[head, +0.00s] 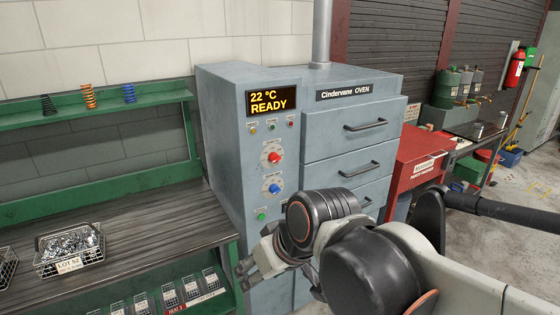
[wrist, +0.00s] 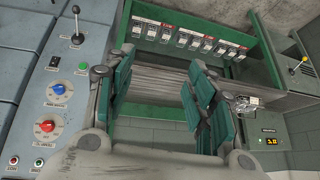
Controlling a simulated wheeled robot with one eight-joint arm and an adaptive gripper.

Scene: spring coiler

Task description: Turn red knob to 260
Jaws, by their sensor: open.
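The red knob (head: 274,157) is on the front panel of the grey Cindervane oven (head: 225,150), on a pale dial plate. It also shows in the wrist view (wrist: 47,125), at the left and to the side of my fingers. The oven's display (head: 270,101) reads 22 °C READY. The knob's scale is too small to read. My gripper (head: 248,273) is below and a little left of the red knob in the head view, apart from it. In the wrist view my gripper (wrist: 160,92) is open, with nothing between its green-padded fingers.
A blue knob (head: 274,188) sits just below the red one, with a green button (head: 262,214) lower down. Small indicators line the panel above. A green workbench (head: 140,240) stands to the left, bearing a wire basket (head: 73,266) of metal parts. Oven drawers (head: 350,135) are to the right.

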